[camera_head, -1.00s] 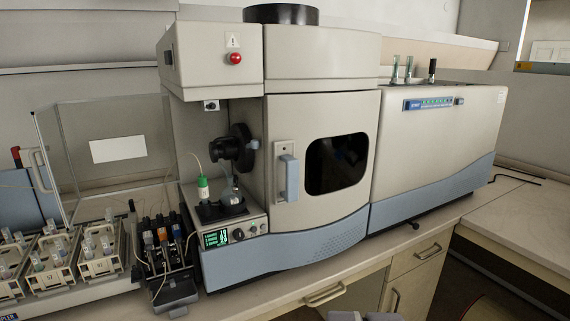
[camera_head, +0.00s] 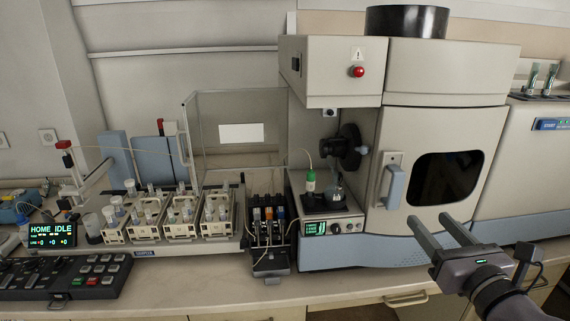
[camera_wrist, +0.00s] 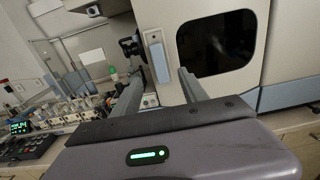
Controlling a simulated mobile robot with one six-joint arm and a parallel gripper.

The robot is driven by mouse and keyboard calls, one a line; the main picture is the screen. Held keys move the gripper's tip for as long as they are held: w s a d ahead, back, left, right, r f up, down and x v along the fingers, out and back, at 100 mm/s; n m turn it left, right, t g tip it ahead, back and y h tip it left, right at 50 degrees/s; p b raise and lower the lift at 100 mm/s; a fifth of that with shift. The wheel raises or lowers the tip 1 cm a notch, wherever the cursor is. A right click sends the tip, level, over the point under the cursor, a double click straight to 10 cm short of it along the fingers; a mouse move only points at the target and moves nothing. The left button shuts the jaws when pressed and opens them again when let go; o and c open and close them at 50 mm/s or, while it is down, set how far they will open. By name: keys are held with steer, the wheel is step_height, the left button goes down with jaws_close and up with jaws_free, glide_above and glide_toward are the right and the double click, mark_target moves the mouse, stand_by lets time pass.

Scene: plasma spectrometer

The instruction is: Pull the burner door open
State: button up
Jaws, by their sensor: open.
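The burner door (camera_head: 402,168) is a beige panel with a dark window (camera_head: 446,178) on the front of the spectrometer. It appears shut. Its blue-grey vertical handle (camera_head: 393,187) is at the door's left edge. In the wrist view the handle (camera_wrist: 158,58) stands upright ahead, above the gap between my fingers, with the window (camera_wrist: 216,42) to its right. My gripper (camera_head: 433,226) is open and empty. It is in front of the door, below and right of the handle in the head view, with its fingers pointing toward the machine. I see no contact with the handle.
Left of the door are the torch recess with a green-capped bottle (camera_head: 310,181) and a small display panel (camera_head: 331,226). Sample racks (camera_head: 180,216), a clear shield (camera_head: 238,115) and a keypad (camera_head: 92,278) stand farther left. The bench front (camera_head: 220,300) is mostly bare.

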mark_target(398, 187)
steer(key=w, duration=0.4)
steer(key=w+b, duration=0.1)
steer(key=w, duration=0.8)
steer(key=shift+w+a, duration=0.15)
steer(key=shift+a, duration=0.2)
steer(key=shift+w, duration=0.65)
jaws_close()
